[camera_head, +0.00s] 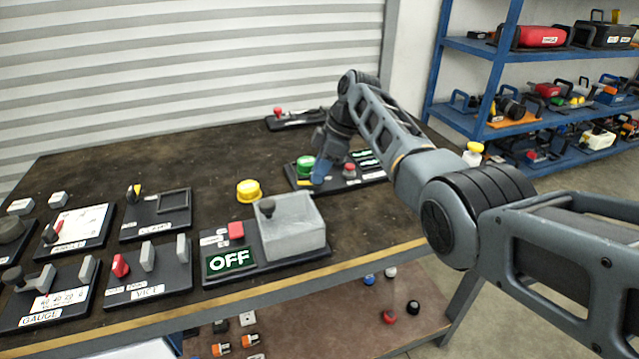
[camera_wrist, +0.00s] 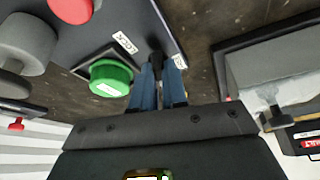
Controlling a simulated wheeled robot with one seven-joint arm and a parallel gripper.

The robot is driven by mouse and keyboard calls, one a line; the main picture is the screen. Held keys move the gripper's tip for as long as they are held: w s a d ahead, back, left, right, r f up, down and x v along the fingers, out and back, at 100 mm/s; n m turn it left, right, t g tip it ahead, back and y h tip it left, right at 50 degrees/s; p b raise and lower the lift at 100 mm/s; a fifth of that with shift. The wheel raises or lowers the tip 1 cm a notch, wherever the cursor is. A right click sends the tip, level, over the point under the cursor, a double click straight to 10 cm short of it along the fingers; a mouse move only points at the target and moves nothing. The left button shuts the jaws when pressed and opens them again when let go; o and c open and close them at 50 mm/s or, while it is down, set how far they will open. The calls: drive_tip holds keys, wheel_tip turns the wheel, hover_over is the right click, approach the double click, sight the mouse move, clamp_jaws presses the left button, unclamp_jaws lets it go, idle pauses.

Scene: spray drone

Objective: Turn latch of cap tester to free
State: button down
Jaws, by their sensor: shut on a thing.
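The cap tester appears to be the dark panel (camera_head: 300,184) with a green round part (camera_head: 305,163) and a red-topped part (camera_head: 349,170). The wrist view shows this panel (camera_wrist: 85,35) with the green part (camera_wrist: 110,77) beside a small white label (camera_wrist: 124,43). My gripper (camera_wrist: 158,72) has its blue fingers closed on a small black piece (camera_wrist: 156,58) at the panel's edge, which looks like the latch. The fingers hide most of it, so its turn angle cannot be told. In the head view my gripper (camera_head: 319,180) reaches down at the panel's left end.
A grey box (camera_head: 290,238) with a black knob and an OFF display stands in front. A yellow button (camera_head: 249,191) is to the left. Several panels, one marked VICE (camera_head: 150,275), fill the left. Blue shelves (camera_head: 480,115) stand at the back right.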

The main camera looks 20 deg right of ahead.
drive_tip(key=n+b, duration=0.1)
drive_tip(key=b, duration=0.1)
drive_tip(key=n+g+b, duration=0.1)
drive_tip(key=shift+f+n+b, duration=0.3)
drive_tip(key=shift+f+b, duration=0.05)
drive_tip(key=shift+f, duration=0.05)
drive_tip(key=shift+r+n+b, duration=0.15)
drive_tip(key=shift+n+b, duration=0.25)
drive_tip(key=shift+b, duration=0.2)
drive_tip(key=shift+g, duration=0.3)
drive_tip(key=c, duration=1.2)
unclamp_jaws()
drive_tip(key=shift+r, duration=0.15)
drive_tip(key=shift+o, duration=0.2)
drive_tip(key=shift+w, duration=0.1)
drive_tip(key=v, duration=0.7)
drive_tip(key=shift+d+r, duration=0.2)
drive_tip(key=shift+r, duration=0.15)
